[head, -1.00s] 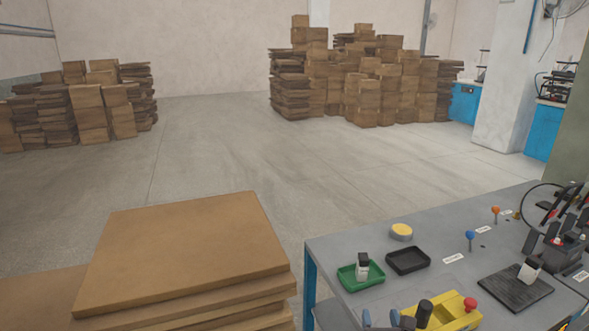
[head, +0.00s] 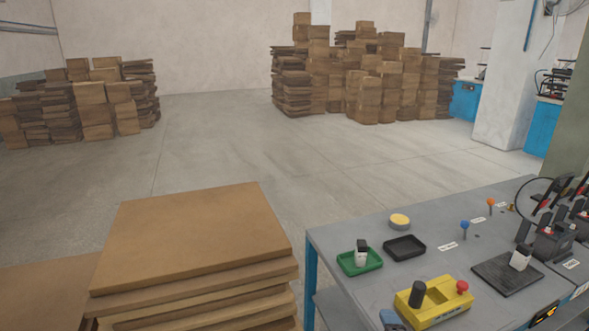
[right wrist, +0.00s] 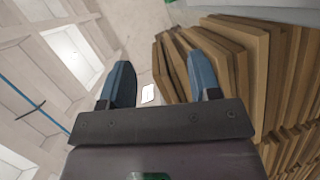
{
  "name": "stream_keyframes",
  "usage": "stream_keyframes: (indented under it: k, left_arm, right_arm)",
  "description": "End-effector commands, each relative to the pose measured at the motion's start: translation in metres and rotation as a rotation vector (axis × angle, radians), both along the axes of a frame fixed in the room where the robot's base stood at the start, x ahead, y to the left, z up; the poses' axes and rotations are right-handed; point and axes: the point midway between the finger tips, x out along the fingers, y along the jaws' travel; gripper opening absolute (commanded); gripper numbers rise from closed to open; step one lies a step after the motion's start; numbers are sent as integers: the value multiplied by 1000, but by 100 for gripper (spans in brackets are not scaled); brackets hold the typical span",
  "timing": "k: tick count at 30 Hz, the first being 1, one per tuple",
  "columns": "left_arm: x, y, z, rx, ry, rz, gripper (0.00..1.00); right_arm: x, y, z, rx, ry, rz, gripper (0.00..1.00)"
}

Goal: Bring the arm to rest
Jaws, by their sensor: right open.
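My right gripper (right wrist: 160,78) is open in the right wrist view. Its two blue fingers stand apart with nothing between them. Cardboard sheets (right wrist: 240,60) show behind and to the right of its fingers; no contact is visible. In the head view only a small blue-grey piece shows at the bottom edge, by the yellow box (head: 440,312); I cannot tell for sure that it is a fingertip. My left gripper is not in view. A white block with a dark top (head: 361,252) stands in the green tray (head: 347,268) on the grey workbench (head: 340,235).
A white block (head: 520,257) sits on a dark pad (head: 497,279). Stacked cardboard (head: 190,240) stands left of the bench.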

Motion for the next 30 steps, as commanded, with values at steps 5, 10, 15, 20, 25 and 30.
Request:
stream_keyframes:
  k: [5,10,15,20,25,30]
  left_arm:
    - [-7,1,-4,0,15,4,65]
    - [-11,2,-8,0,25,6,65]
    - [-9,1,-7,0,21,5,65]
    - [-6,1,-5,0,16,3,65]
    - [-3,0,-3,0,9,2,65]
    - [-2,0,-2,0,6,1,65]
  right_arm:
    - [-48,-16,-25,604,129,-119,57]
    - [-111,-39,-51,1068,234,-281,57]
    - [-173,-62,-77,1218,294,-416,57]
    - [-216,-75,-99,1212,333,-504,57]
    - [-234,-78,-108,1206,356,-535,57]
    - [-235,-78,-109,1204,358,-535,57]
